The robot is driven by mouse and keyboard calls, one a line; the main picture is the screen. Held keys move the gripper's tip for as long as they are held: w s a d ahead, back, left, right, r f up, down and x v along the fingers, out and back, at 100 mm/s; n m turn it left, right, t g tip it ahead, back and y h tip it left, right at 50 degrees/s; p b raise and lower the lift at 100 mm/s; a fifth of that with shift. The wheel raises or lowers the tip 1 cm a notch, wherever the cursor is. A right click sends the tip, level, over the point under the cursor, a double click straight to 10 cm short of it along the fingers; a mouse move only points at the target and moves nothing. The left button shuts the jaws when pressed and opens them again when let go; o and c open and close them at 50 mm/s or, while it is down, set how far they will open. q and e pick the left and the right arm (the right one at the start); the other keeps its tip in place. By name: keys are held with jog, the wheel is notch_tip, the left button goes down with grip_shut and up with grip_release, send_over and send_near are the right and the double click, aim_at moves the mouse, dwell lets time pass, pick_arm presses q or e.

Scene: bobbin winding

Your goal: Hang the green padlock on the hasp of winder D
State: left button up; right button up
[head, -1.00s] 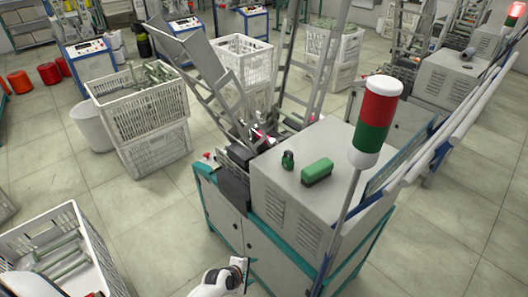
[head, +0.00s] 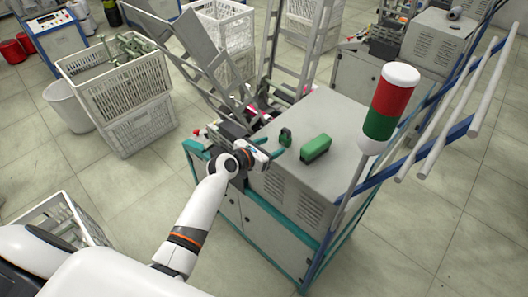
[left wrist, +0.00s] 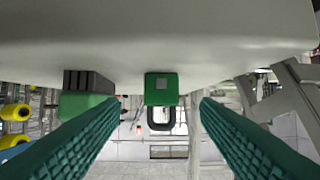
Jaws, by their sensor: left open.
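The green padlock (head: 285,137) stands on the grey top of the machine cabinet (head: 345,122), its dark shackle up. In the left wrist view, which shows the scene upside down, the padlock (left wrist: 161,84) is ahead, centred in the gap between the fingers. My left gripper (head: 273,150) is open and empty, low at the cabinet's edge, just short of the padlock; its teal fingers flank the wrist view. I see no hasp and no letter that marks winder D. My right gripper is not in view.
A green brush-like block (head: 316,148) lies right of the padlock. A red and green signal lamp (head: 388,105) rises on a pole at the cabinet's near right. Metal ladder frames (head: 294,60) stand behind. White crates (head: 115,85) stand on the floor at the left.

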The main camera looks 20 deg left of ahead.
aim_at(283, 141)
pick_arm(q)
jog(key=b+x, duration=0.1)
jog(key=x, duration=0.2)
jog(key=shift+w+f, duration=0.25)
jog(key=shift+b+x, duration=0.55)
jog(key=shift+x, duration=0.45)
jog(key=shift+w+d, duration=0.15)
jog(key=shift+w, duration=0.1)
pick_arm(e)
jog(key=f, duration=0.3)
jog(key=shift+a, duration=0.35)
